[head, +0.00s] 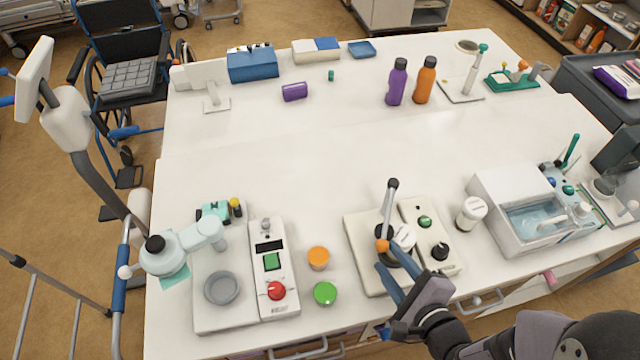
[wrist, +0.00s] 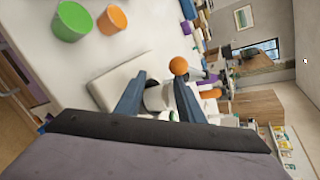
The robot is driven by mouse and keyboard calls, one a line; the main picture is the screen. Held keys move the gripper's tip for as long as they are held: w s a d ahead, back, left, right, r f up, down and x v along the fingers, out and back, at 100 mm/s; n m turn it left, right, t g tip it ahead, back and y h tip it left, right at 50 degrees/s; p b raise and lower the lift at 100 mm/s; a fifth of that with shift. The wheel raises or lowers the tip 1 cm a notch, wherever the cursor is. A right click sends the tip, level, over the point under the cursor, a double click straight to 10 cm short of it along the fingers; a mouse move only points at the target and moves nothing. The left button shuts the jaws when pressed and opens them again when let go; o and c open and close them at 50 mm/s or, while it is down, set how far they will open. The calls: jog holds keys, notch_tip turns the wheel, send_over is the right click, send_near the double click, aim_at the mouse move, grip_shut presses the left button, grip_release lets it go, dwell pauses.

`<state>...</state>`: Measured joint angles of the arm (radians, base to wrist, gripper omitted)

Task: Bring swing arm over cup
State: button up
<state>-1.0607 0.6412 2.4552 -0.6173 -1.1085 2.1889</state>
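A device with a cream base (head: 362,268) stands at the front middle of the table. A grey rod (head: 388,210) with a black tip rises from it, and an orange ball (head: 382,246) sits at the rod's near end. This looks like the swing arm. A white round cup-like part (head: 404,236) is just right of the ball, partly hidden. My gripper (head: 402,270) is open, its blue fingers spread in front of the ball. I see nothing gripped.
A control box (head: 431,235) with green and black knobs adjoins on the right. An orange cup (head: 318,258) and a green cup (head: 325,292) stand to the left, beside a panel with a red knob (head: 276,291). A white lidded jar (head: 470,213) stands right. The table's middle is clear.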

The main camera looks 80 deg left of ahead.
jog(key=shift+w+d+r, duration=0.1)
jog(key=shift+d+r, duration=0.25)
jog(key=shift+f, duration=0.1)
dwell(0.3)
